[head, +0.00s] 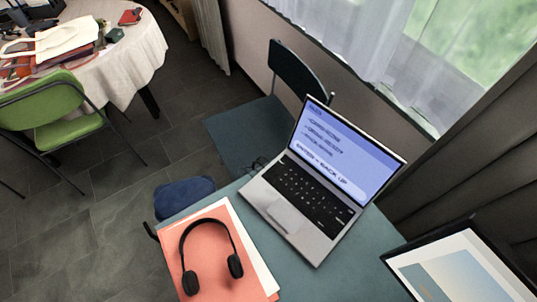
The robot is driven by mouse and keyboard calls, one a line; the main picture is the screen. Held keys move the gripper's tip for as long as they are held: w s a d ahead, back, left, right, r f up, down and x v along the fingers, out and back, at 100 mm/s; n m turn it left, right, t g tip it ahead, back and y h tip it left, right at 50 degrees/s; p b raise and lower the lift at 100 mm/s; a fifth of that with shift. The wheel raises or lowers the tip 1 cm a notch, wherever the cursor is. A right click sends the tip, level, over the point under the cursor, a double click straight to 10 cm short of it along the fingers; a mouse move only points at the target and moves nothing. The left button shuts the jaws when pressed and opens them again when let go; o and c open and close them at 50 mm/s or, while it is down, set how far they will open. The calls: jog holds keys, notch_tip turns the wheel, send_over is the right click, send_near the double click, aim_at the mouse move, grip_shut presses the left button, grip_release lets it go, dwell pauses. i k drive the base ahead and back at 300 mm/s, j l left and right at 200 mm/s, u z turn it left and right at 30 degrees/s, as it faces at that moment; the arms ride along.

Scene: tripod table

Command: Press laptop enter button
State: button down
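An open silver laptop (292,221) stands on a teal table (345,268), its lit screen (340,150) tilted back and showing several lines of text. Its black keyboard (308,194) is uncovered and faces up. The enter key is too small to pick out among the keys. My gripper is not in view, and nothing touches the laptop from above.
Black headphones (208,255) lie on an orange folder (188,235) and papers left of the laptop. A framed picture (460,270) is at the lower right. A dark chair (250,130) stands behind the table. A cluttered white table (140,55) and green chair (65,130) are at upper left.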

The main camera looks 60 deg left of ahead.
aim_at(337, 219)
jog(key=u, duration=1.1)
